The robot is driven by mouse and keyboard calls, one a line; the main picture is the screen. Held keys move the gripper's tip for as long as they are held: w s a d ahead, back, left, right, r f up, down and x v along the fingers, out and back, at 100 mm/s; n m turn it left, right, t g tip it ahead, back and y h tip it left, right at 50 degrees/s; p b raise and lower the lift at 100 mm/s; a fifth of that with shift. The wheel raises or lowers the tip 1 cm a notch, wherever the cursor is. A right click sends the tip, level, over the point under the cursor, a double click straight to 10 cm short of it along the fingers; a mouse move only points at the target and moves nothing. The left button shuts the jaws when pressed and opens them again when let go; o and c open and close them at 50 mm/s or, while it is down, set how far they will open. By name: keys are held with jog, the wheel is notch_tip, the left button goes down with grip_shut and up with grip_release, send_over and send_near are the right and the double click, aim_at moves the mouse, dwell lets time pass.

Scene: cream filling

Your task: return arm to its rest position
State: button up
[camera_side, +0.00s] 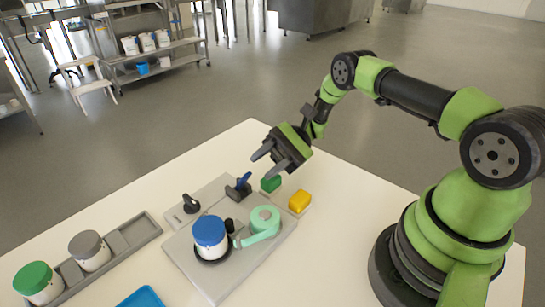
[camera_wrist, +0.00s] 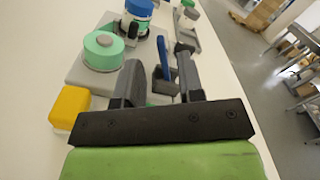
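My gripper (camera_side: 262,150) is above the far corner of the white table, over the blue-handled tool in its dark holder. Its two grey fingers are apart with nothing between them. In the wrist view, the fingers of my gripper (camera_wrist: 158,80) frame the blue handle (camera_wrist: 165,60), which stands beyond them. In the side view the blue handle (camera_side: 243,182) stands upright in its holder, apart from the fingers. My arm is bent forward over the table.
A grey board (camera_side: 205,275) bears a blue-lidded jar (camera_side: 210,236) and a mint-green round device (camera_side: 264,222). Yellow (camera_side: 299,201) and green (camera_side: 271,183) blocks lie beside it. A grey tray (camera_side: 147,228) at left holds green-lidded (camera_side: 38,282) and grey-lidded (camera_side: 89,250) jars. A blue tray (camera_side: 142,298) lies in front.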

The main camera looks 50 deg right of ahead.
jog(key=shift+d, duration=1.3)
jog(key=s+a+r+n+g+h, duration=0.1)
jog(key=s+a+r+n+h, duration=0.2)
jog(key=r, duration=0.5)
jog(key=s+r+n+g+h, duration=0.1)
jog(key=r+n+h, duration=0.1)
jog(key=r+h, duration=0.4)
jog(key=s+r+n+t+h, duration=0.2)
jog(key=s+r+t+h, duration=0.5)
jog(key=s, duration=0.7)
notch_tip(320, 180, up, 4)
jog(key=shift+s+a+f+n+t, duration=0.15)
jog(key=shift+s+f+n+t, duration=0.2)
jog(key=shift+t, duration=0.75)
